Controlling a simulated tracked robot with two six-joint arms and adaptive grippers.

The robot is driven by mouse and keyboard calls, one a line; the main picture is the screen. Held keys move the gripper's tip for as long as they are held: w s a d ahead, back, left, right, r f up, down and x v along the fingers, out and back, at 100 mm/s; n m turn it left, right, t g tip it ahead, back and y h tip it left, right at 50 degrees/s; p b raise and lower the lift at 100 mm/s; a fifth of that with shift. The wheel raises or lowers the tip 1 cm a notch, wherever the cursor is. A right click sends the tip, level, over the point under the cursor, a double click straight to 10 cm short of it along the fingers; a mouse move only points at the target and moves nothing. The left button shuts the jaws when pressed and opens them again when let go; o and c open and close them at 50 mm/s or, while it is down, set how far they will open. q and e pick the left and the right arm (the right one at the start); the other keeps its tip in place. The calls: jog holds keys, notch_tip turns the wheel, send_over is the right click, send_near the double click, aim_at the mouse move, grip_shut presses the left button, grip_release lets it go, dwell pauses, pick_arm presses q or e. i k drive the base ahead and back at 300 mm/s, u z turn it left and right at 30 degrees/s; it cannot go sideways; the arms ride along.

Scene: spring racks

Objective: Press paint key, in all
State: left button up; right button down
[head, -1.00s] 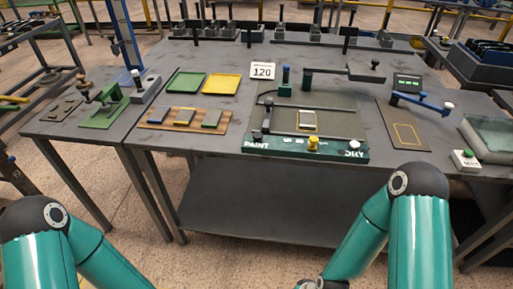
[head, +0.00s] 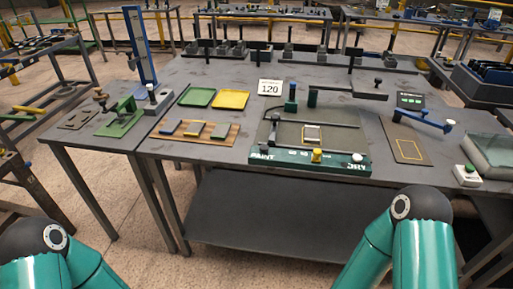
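The paint station is a dark plate with a green front panel (head: 290,157) near the middle of the table's front edge. The panel carries the word PAINT at its left end and DRY at its right end. A dark key (head: 265,148) stands at the PAINT end, a yellow knob (head: 317,155) right of the middle, and a white knob (head: 358,157) at the DRY end. A small light framed piece (head: 312,134) lies on the plate behind the panel. My two teal arms show at the bottom left and bottom right. Neither gripper is in view.
A sign reading 120 (head: 270,87) stands behind the station. Green (head: 197,97) and yellow (head: 231,99) trays and a wooden board (head: 170,139) with several blocks lie to the left.

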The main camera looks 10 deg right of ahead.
aim_at(264, 147)
jog(key=u, duration=0.4)
jog(key=i, duration=0.85)
jog(key=u, duration=0.1)
